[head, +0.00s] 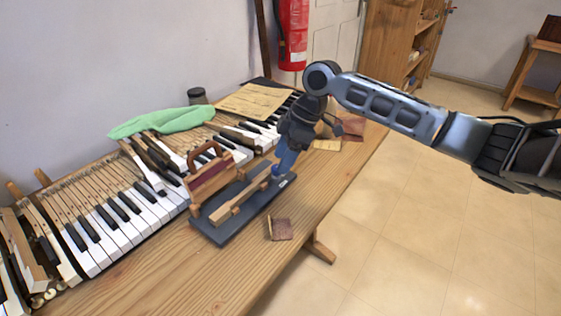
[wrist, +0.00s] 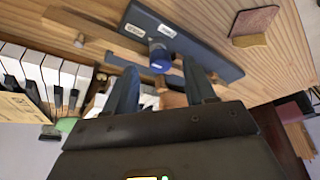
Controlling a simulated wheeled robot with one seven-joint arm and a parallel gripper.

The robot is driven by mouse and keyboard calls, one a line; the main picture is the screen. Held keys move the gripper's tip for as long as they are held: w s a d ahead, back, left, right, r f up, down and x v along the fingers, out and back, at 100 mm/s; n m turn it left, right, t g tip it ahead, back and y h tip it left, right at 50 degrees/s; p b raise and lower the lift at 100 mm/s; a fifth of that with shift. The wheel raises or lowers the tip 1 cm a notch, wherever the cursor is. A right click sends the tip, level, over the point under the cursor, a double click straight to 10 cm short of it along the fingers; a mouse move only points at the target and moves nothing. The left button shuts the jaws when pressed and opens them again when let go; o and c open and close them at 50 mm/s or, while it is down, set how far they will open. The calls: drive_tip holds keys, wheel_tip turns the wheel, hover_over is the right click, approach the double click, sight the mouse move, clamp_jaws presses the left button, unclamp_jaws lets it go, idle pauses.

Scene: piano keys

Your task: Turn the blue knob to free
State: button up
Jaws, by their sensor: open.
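A gap shows between the knob and each finger. In the head view my gripper (head: 284,168) points down over the far right end of the dark base board (head: 220,232), and its fingers mostly hide the knob there. A long wooden key-like bar (head: 240,199) lies along the board.
A wooden block with a handle (head: 208,175) stands beside the board. Piano keys (head: 112,228) and a green cloth (head: 160,121) lie behind it on the wooden table (head: 180,280). A small brown pad (head: 280,229) lies near the front edge.

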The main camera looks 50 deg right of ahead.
drive_tip(key=shift+x, duration=1.15)
clamp_jaws()
